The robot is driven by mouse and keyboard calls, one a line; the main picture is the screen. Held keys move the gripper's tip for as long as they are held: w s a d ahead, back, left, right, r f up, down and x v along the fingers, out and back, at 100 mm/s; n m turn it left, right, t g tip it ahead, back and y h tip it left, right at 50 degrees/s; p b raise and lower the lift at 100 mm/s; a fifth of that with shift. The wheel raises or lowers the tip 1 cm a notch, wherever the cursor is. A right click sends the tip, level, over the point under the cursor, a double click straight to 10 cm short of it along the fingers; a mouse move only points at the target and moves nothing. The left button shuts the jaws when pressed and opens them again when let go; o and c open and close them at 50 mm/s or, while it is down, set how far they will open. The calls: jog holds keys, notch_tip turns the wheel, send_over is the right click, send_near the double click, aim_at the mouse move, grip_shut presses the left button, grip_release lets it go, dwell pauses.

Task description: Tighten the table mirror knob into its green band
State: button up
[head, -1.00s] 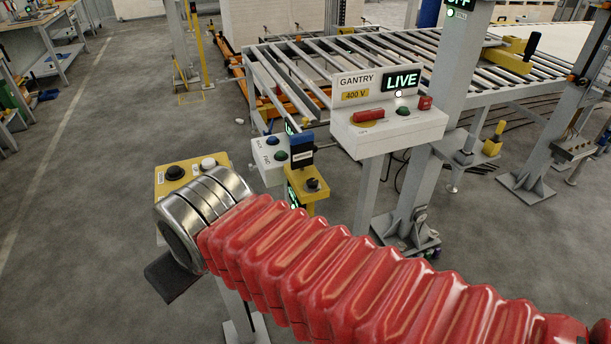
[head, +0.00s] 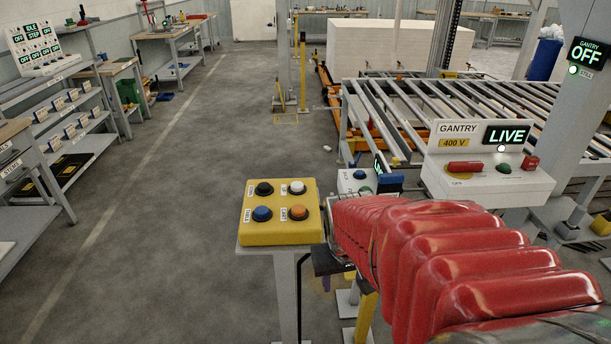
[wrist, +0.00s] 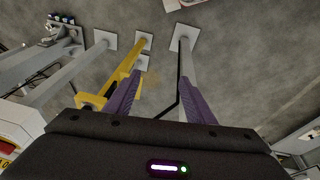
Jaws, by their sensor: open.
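I cannot make out a table mirror knob or its green band in either view. My gripper (wrist: 160,77) shows in the wrist view with its two purple fingers apart and nothing between them. Below it are the floor and the feet of several posts. The arm's far end is just right of a yellow button box (head: 282,237) with black, white, blue and orange buttons.
The white gantry panel (head: 490,180) reads LIVE, and a sign (head: 587,53) on a column reads OFF. A small panel (head: 357,180) is partly behind my arm. A roller conveyor (head: 430,110) stands behind. Shelves (head: 70,130) line the left; the floor between is clear.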

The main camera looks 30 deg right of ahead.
jog(key=s+d+f+m+t+h, duration=0.1)
jog(key=s+d+f+t+h, duration=0.1)
jog(key=d+f, duration=1)
jog(key=s+d+f+m+t+h, duration=0.1)
jog(key=s+d+f+t, duration=0.1)
jog(key=d+f, duration=0.9)
jog(key=w+d+r+n+t+h, duration=0.1)
jog(key=w+r+t, duration=0.2)
jog(key=r+t, duration=0.2)
jog(key=w+d+r+t+h, duration=0.1)
jog(key=w+d+r+t, duration=0.1)
jog(key=r+t, duration=0.3)
notch_tip(320, 180, up, 4)
jog(key=shift+w+r+n+h, duration=0.1)
jog(key=shift+w+n+h, duration=0.25)
jog(key=shift+w, duration=0.4)
jog(key=shift+w, duration=0.1)
jog(key=x, duration=1.3)
jog(key=shift+w+d, duration=0.1)
jog(key=shift+w, duration=0.2)
